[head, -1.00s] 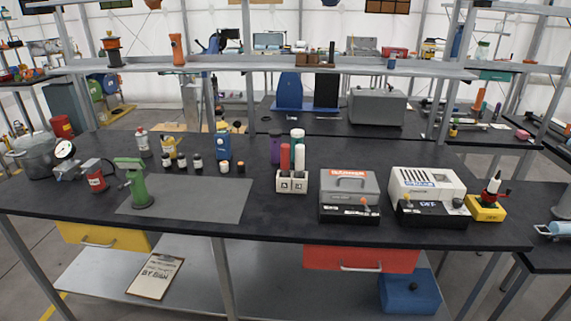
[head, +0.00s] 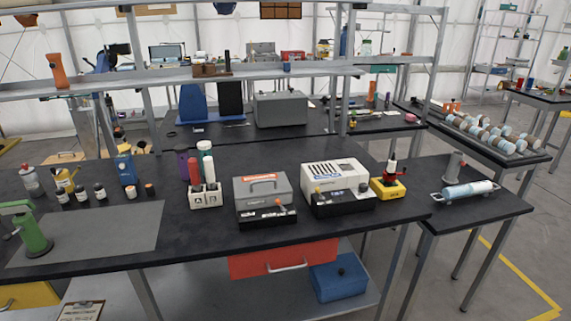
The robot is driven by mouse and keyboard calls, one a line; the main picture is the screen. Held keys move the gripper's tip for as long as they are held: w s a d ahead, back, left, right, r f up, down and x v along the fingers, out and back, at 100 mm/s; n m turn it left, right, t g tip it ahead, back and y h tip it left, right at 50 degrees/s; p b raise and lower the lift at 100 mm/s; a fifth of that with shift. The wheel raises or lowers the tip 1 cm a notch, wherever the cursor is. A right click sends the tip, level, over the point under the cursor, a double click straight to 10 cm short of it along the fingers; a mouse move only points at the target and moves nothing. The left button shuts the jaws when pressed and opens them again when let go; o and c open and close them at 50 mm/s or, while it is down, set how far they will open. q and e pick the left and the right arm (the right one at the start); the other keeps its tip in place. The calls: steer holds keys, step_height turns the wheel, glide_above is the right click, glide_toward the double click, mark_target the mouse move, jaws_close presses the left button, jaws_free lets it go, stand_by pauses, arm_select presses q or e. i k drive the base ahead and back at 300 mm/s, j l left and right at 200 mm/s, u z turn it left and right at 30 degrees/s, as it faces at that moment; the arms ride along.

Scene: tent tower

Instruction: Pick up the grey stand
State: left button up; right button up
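No single object is clearly the grey stand. A small grey upright piece (head: 455,165) stands on the lower side table at right, behind a light-blue cylinder with end handles (head: 467,190). A pale block with letters on its front (head: 206,196) sits mid-bench and holds red, green-and-white tubes (head: 205,165). Neither of my grippers is in view.
The dark bench (head: 120,258) carries a green tool (head: 32,232) on a grey mat, a grey case (head: 263,190), a white box (head: 335,177) and a yellow-based device (head: 390,185). Open floor (head: 500,240) lies right of the side table.

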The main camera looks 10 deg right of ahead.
mark_target(451, 174)
steer(key=z, duration=1.5)
steer(key=i+l+z, duration=0.1)
steer(key=i+l, duration=0.35)
steer(key=i, duration=0.1)
